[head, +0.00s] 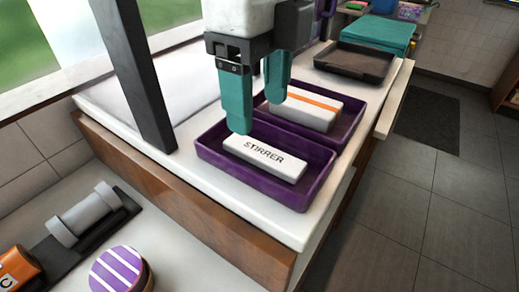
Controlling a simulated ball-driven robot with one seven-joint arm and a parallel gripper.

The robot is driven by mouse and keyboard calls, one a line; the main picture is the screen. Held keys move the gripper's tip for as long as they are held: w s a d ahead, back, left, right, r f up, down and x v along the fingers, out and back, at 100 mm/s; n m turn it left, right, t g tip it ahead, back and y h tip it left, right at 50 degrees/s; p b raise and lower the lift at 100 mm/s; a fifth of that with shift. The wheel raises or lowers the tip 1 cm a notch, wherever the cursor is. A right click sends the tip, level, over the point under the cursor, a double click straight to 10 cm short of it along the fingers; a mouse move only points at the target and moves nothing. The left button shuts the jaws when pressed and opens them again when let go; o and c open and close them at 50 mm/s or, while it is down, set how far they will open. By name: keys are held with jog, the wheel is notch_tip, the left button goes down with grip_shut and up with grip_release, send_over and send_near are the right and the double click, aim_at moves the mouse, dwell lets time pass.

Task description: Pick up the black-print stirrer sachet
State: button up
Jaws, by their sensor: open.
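The stirrer sachet (264,158) is a white block with black print reading "STIRRER". It lies in the front purple tray (308,195) near the counter's corner. My gripper (256,108) has teal fingers and is open and empty. Its nearer finger comes down at the sachet's left end, by the tray's back-left side; I cannot tell whether it touches.
A second purple tray (345,131) behind holds a white block with an orange stripe (300,108). A dark tray (352,64) and a teal box (378,33) stand farther back. A dark post (140,75) rises at left. A purple-and-white striped round item (117,268) sits lower left.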

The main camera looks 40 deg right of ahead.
aim_at(263, 152)
jog(key=f, duration=0.7)
jog(key=shift+s+d+f, duration=0.1)
jog(key=shift+d+f, duration=0.05)
jog(key=shift+d, duration=0.1)
jog(key=shift+c, duration=0.5)
jog(key=c, duration=1)
